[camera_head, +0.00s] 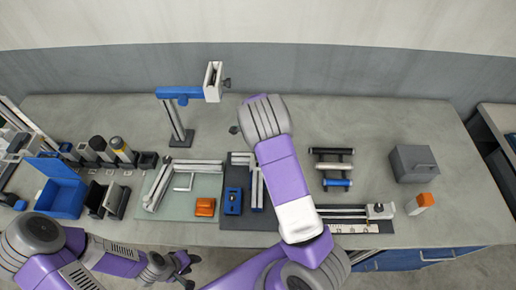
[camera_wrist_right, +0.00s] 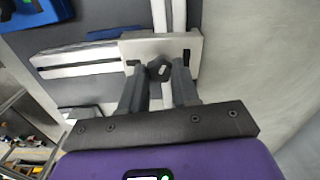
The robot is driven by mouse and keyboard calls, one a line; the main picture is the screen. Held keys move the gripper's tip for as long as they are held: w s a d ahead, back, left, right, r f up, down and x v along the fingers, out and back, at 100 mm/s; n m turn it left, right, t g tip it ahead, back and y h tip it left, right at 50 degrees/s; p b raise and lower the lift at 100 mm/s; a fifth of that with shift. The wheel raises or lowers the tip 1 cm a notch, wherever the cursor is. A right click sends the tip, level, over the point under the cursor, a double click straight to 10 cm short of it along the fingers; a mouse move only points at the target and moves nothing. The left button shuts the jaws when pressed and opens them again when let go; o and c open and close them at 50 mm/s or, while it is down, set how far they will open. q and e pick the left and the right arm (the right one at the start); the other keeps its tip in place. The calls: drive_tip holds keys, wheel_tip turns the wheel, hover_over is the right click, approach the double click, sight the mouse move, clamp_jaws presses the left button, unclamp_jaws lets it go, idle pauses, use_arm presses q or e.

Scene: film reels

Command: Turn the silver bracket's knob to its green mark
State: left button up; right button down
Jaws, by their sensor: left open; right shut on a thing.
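The silver bracket (camera_wrist_right: 135,50) is a flat plate at the corner where silver rails meet, seen in the right wrist view. Its dark knob (camera_wrist_right: 158,68) sits between the two fingers of my right gripper (camera_wrist_right: 160,85), which is shut on it. The green mark cannot be made out. In the head view my right arm covers the bracket, the knob and the right gripper. My left gripper (camera_head: 184,268) is open and empty at the table's front edge, well away from the bracket.
A blue block (camera_head: 232,201) lies beside the rails on the dark mat. A stand with a blue arm (camera_head: 180,92) rises behind, to the left. An orange block (camera_head: 205,207), a blue bin (camera_head: 62,197) and a grey box (camera_head: 413,164) are around. The back right of the table is clear.

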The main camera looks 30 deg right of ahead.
drive_tip(key=m+p, duration=0.3)
drive_tip(key=m, duration=0.3)
drive_tip(key=shift+r+m, duration=0.1)
drive_tip(key=shift+m, duration=0.2)
drive_tip(key=m+p, duration=0.2)
drive_tip(key=m, duration=0.3)
drive_tip(key=shift+p, duration=0.3)
drive_tip(key=shift+m, duration=0.4)
drive_tip(key=c, duration=0.8)
unclamp_jaws()
wheel_tip(320, 180, up, 7)
drive_tip(key=shift+r, duration=0.2)
